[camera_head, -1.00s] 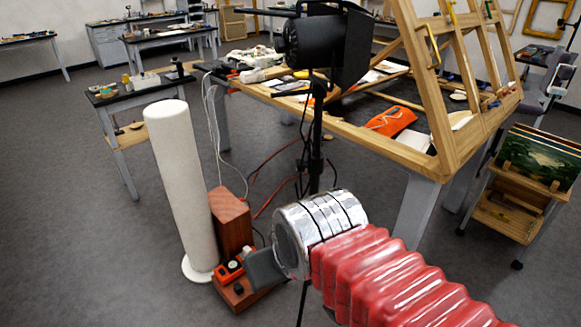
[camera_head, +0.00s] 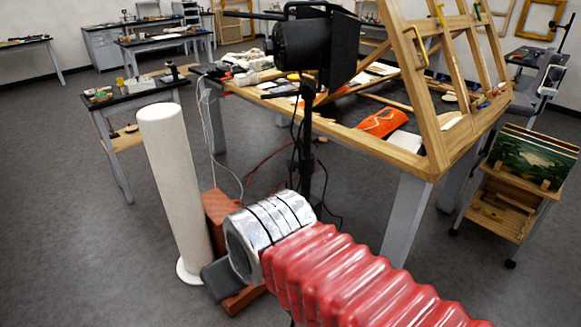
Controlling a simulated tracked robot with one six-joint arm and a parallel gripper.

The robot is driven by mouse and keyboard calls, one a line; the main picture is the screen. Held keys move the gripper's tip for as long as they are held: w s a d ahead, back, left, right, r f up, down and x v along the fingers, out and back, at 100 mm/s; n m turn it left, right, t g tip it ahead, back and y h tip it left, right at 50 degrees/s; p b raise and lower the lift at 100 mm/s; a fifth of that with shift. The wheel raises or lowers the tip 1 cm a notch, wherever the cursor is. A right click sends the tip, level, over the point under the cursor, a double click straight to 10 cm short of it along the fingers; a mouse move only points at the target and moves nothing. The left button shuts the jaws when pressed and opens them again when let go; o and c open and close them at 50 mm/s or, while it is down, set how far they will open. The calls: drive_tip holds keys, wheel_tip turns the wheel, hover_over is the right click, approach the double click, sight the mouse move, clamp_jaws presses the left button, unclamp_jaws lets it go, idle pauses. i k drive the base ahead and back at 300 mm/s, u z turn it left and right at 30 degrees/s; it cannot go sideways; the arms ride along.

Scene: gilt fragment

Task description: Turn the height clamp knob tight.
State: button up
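The black studio lamp (camera_head: 303,45) sits on top of a thin black stand pole (camera_head: 308,125) in front of the wooden table. A thicker dark collar (camera_head: 304,180) shows on the pole, just above my arm. I cannot make out the height clamp knob on it. My gripper (camera_head: 218,280) shows only as a dark grey block at the end of my silver wrist, low and left of the pole. Its fingertips cannot be told apart, and nothing is visibly held. My red bellows arm and wrist hide the lower pole and the stand's foot.
A white column (camera_head: 173,190) stands left of my gripper. A red-brown box (camera_head: 220,208) stands behind it. Cables hang behind the pole. The wooden table (camera_head: 390,155) with an easel frame is behind right. A picture cart (camera_head: 500,215) stands far right.

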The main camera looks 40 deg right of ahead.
sight(295, 165)
drive_tip(key=u, duration=0.05)
drive_tip(key=i, duration=1)
drive_tip(key=z, duration=0.05)
